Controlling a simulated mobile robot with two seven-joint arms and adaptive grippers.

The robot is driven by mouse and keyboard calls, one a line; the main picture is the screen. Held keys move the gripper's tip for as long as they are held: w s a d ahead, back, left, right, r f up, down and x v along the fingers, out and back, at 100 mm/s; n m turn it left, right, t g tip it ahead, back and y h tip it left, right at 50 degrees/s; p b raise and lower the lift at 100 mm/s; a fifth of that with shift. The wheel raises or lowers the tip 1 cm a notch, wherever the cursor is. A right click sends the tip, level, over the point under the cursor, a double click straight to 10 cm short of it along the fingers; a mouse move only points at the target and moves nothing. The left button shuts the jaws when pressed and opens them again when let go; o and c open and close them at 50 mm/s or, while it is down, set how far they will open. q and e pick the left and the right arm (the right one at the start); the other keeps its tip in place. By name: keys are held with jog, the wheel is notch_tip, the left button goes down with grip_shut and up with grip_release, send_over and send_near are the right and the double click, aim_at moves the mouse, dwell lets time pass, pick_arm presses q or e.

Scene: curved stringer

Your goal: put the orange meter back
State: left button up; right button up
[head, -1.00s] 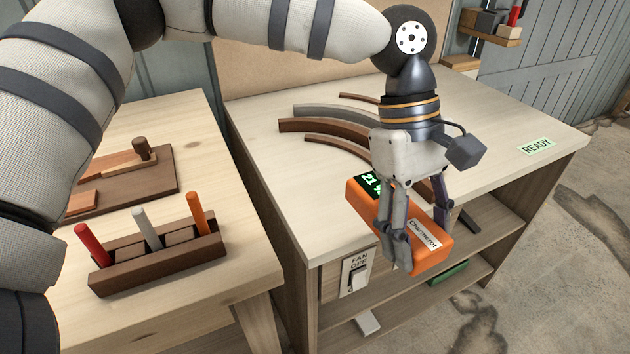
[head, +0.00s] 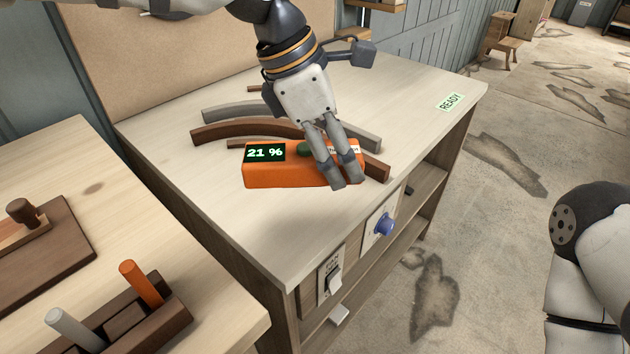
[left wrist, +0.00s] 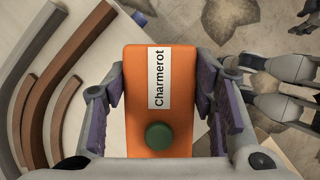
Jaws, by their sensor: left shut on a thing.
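The orange meter (head: 281,174) has a dark display reading 21 %, a green button and a white label. In the left wrist view the meter (left wrist: 178,75) shows its label "Charmerot" between the fingers. My left gripper (head: 345,180) is shut on the meter, with a finger on each side of it. The meter is over the near part of the pale workbench top (head: 390,100), in front of the curved strips. I cannot tell whether it touches the top.
Curved brown and grey strips (head: 240,128) lie behind the meter. A fan switch (head: 333,283) and a blue knob (head: 384,225) are on the bench front, beside open shelves. A dark holder (head: 125,320) with coloured sticks stands on the left table. The bench top near the READY label (head: 451,102) is clear.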

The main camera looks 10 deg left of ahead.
pick_arm(q)
jog(key=w+f, duration=0.1)
jog(key=w+a+f, duration=0.1)
jog(key=f, duration=0.1)
jog(key=w+a+f, duration=0.1)
jog(key=f, duration=0.1)
jog(key=shift+w+a+f, duration=0.1)
jog(key=shift+w, duration=0.2)
jog(key=shift+w+a+f+b, duration=0.1)
jog(key=shift+f+b, duration=0.05)
jog(key=shift+f, duration=0.7)
jog(key=shift+w+a+f+b, duration=0.1)
jog(key=shift+f+b, duration=0.05)
jog(key=shift+f, duration=0.7)
pick_arm(e)
jog(key=shift+s+f, duration=0.45)
pick_arm(q)
jog(key=shift+f, duration=0.15)
jog(key=o, duration=1.1)
jog(key=shift+r, duration=0.25)
jog(key=v, duration=1.1)
jog(key=shift+a+r+p, duration=0.25)
jog(key=shift+r+p, duration=0.1)
pick_arm(e)
jog(key=shift+w+r, duration=0.35)
jog(key=shift+r, duration=0.05)
